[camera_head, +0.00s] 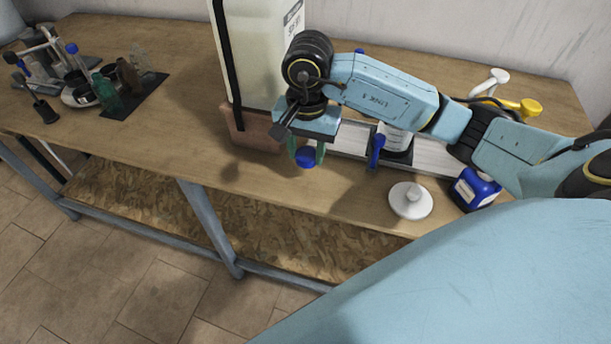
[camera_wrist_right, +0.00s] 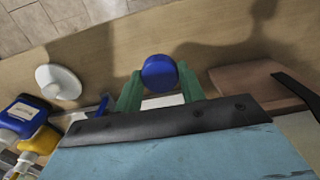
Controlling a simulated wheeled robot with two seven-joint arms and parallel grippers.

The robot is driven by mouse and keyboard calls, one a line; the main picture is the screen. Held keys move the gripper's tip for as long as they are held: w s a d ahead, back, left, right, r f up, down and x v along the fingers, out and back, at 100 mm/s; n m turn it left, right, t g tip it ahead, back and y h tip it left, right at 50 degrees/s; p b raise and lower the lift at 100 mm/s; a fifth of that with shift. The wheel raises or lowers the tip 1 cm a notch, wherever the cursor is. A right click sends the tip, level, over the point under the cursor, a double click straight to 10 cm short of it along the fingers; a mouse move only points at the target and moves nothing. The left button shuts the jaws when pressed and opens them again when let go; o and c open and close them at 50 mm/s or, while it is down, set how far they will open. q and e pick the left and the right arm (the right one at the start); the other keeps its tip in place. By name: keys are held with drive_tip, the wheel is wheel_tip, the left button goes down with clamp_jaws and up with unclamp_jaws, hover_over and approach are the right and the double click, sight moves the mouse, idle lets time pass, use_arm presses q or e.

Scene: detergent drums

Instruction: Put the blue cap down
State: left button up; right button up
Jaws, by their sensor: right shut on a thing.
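The blue cap (camera_head: 307,157) is a small round piece held between the green fingers of my right gripper (camera_head: 308,150). In the right wrist view the cap (camera_wrist_right: 160,73) sits between the two green fingertips of the right gripper (camera_wrist_right: 160,85). The gripper is shut on it, pointing down near the front edge of the wooden table (camera_head: 180,135). I cannot tell how far the cap is above the tabletop. My left gripper is not in view.
Glassware and a dark mat (camera_head: 140,95) are at the left. The tabletop between is clear.

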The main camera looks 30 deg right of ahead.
sight(306, 182)
drive_tip(key=shift+f, duration=3.5)
drive_tip(key=shift+f+b, duration=0.15)
drive_tip(key=shift+b, duration=0.15)
drive_tip(key=o, duration=0.9)
wheel_tip(306, 182, up, 11)
drive_tip(key=shift+p, duration=0.4)
drive_tip(key=shift+r, duration=0.65)
